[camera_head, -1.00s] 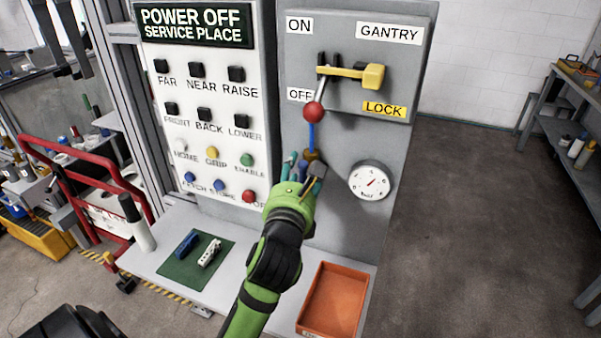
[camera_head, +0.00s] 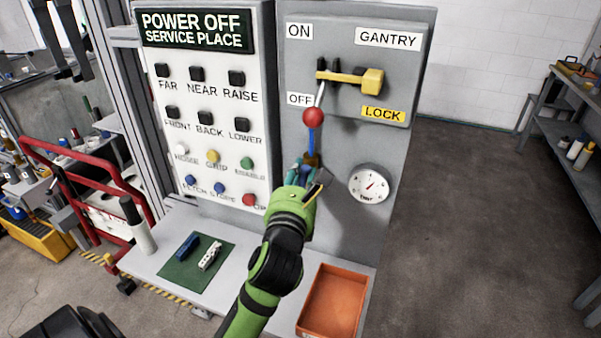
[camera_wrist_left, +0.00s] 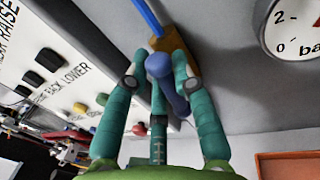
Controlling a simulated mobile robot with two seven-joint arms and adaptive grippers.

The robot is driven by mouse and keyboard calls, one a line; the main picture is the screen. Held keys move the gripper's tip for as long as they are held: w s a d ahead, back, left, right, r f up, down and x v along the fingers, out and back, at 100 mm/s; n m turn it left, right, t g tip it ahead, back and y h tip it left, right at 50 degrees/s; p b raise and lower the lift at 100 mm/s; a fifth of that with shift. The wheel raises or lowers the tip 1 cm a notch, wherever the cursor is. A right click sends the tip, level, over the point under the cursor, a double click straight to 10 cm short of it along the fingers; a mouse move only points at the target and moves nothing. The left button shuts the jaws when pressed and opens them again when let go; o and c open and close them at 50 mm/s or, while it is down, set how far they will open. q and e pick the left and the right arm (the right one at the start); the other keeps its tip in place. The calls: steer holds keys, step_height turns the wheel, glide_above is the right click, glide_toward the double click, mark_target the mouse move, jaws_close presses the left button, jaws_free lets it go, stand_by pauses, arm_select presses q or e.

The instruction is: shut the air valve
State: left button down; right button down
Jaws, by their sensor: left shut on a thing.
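The air valve is on the grey panel, below a thin blue pipe (camera_head: 312,141). Its brass body (camera_wrist_left: 185,64) and blue handle (camera_wrist_left: 172,88) show clearly in the left wrist view. My left gripper (camera_head: 305,176) is at the valve, and its teal fingers (camera_wrist_left: 153,92) are shut around the blue handle. The handle slants down from the body between the fingers. In the head view the fingers hide most of the handle. The round gauge (camera_head: 369,184) is to the right of the valve, and it shows partly in the left wrist view (camera_wrist_left: 293,30).
A red-knobbed lever (camera_head: 313,117) points down at OFF just above, with a yellow lock piece (camera_head: 350,77) by its upper end. Push buttons (camera_head: 220,188) are left of the gripper. Below are an orange tray (camera_head: 318,329) and a green mat (camera_head: 181,272) with small parts.

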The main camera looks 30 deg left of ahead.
arm_select(q)
steer(key=m+p, duration=0.1)
steer(key=m, duration=0.1)
steer(key=m+p, duration=0.1)
steer(key=m+t+p, duration=0.1)
steer(key=m, duration=0.1)
steer(key=shift+w+d+f+m+p, duration=0.1)
steer(key=shift+d+m+p, duration=0.2)
steer(key=shift+d+p, duration=0.05)
steer(key=m+p, duration=0.2)
steer(key=m, duration=0.1)
steer(key=m+t+p, duration=0.1)
steer(key=m, duration=0.1)
steer(key=shift+d+f+h+p, duration=0.1)
steer(key=shift+d+h+p, duration=0.2)
steer(key=shift+h, duration=0.1)
steer(key=shift+w+d+f+m+t+h+p, duration=0.1)
steer(key=shift+f+m+t+h+p, duration=0.2)
steer(key=shift+m+p, duration=0.8)
steer(key=shift+s+d+m+t+h+p, duration=0.1)
steer(key=shift+m+h+p, duration=0.35)
steer(key=shift+m, duration=1.2)
steer(key=shift+w+f+m+t+h+p, duration=0.15)
steer(key=shift+m+t+h+p, duration=0.1)
steer(key=shift+m+p, duration=0.9)
steer(key=shift+f+m, duration=0.15)
steer(key=shift+m, duration=0.35)
